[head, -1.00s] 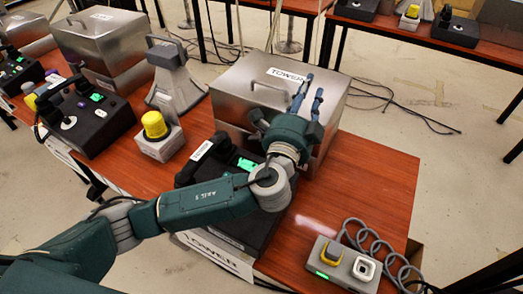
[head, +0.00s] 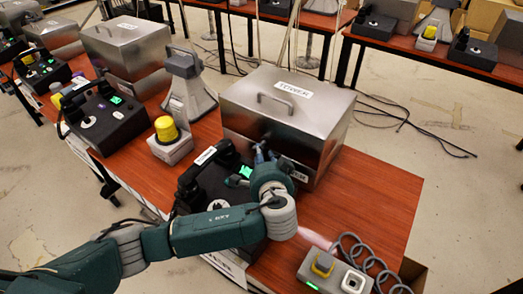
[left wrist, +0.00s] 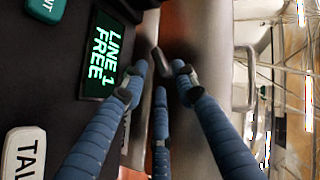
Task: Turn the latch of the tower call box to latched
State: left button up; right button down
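The tower call box (head: 285,115) is a silver metal box with a handle and a TOWER label on its shut lid. It stands on the red-brown table behind a black desk phone. My left gripper (head: 266,154) is low at the box's front face, just above the phone's back edge. In the left wrist view its blue fingers (left wrist: 158,76) are spread apart and point at the metal face. A small dark grey lever, apparently the latch (left wrist: 160,61), shows between the fingertips. I cannot tell whether they touch it. My right gripper is not in view.
The black phone (head: 205,180) has a green screen reading "LINE 1 FREE" (left wrist: 107,55). A yellow-topped beacon (head: 168,140) and grey horn (head: 188,95) stand left. Table right of the box is clear.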

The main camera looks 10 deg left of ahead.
pick_arm(q)
jog(key=x, duration=0.3)
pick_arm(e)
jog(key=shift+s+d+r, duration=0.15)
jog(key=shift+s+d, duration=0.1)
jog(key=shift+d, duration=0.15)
pick_arm(q)
jog(key=shift+c, duration=0.5)
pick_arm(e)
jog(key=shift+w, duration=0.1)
pick_arm(q)
jog(key=shift+f, duration=0.1)
grip_shut()
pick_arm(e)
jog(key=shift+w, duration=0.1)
